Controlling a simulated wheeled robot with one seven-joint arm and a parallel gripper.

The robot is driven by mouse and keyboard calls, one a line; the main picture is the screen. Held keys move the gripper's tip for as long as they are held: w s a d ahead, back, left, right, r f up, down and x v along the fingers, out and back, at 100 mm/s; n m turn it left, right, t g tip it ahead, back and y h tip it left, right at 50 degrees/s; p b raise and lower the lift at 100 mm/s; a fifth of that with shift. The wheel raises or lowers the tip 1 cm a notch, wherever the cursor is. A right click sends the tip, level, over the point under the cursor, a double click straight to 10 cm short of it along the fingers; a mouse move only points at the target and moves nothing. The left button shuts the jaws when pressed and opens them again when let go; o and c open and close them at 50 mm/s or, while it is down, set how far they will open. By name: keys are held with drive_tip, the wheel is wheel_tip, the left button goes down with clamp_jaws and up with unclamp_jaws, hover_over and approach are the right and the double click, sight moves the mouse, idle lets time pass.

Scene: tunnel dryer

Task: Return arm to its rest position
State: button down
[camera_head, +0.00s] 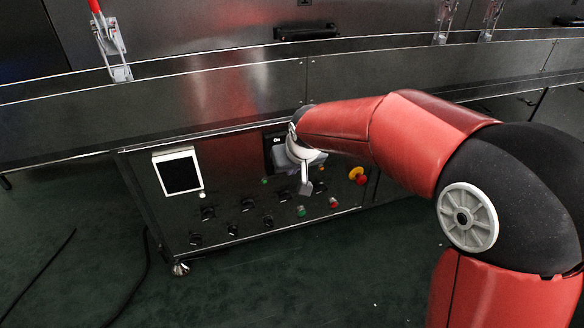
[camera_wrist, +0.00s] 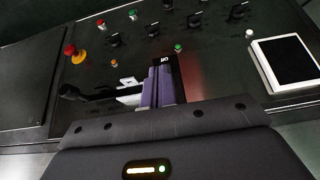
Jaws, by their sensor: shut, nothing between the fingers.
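My red and black arm reaches in from the right in the head view, stretched out toward the dryer's control panel (camera_head: 235,215). My gripper (camera_head: 306,188) is in front of the panel's upper middle, between the screen and the emergency stop. In the wrist view my gripper (camera_wrist: 160,92) is shut and empty, its fingers side by side and pointing at the panel. A dark switch plate marked "On" (camera_head: 270,142) is close beside the gripper and partly hidden by it; it also shows just beyond the fingertips in the wrist view (camera_wrist: 166,60). I cannot tell whether they touch.
The panel carries a white-framed screen (camera_head: 179,173), several knobs and buttons, and a red and yellow emergency stop (camera_head: 357,175). A red-handled clamp (camera_head: 109,45) is on the dryer at the upper left. Black cables (camera_head: 130,285) lie on the open green floor.

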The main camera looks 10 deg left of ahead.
drive_tip(key=s+d+r+m+h+p, duration=0.1)
drive_tip(key=s+d+r+p, duration=0.1)
drive_tip(key=s+d+r, duration=0.45)
drive_tip(key=s+d+r+m+h+p, duration=0.15)
drive_tip(key=s+d, duration=0.25)
drive_tip(key=d, duration=0.5)
drive_tip(key=s+d+r+m+p, duration=0.2)
drive_tip(key=s+d+r, duration=0.2)
drive_tip(key=s+d, duration=0.3)
drive_tip(key=s+d+m, duration=0.1)
drive_tip(key=s+d, duration=0.5)
drive_tip(key=s, duration=0.2)
drive_tip(key=shift+f+m+h+p, duration=0.2)
drive_tip(key=shift+m+h+p, duration=0.15)
drive_tip(key=shift+p, duration=0.1)
drive_tip(key=shift+w+r, duration=0.1)
drive_tip(key=shift+w, duration=0.05)
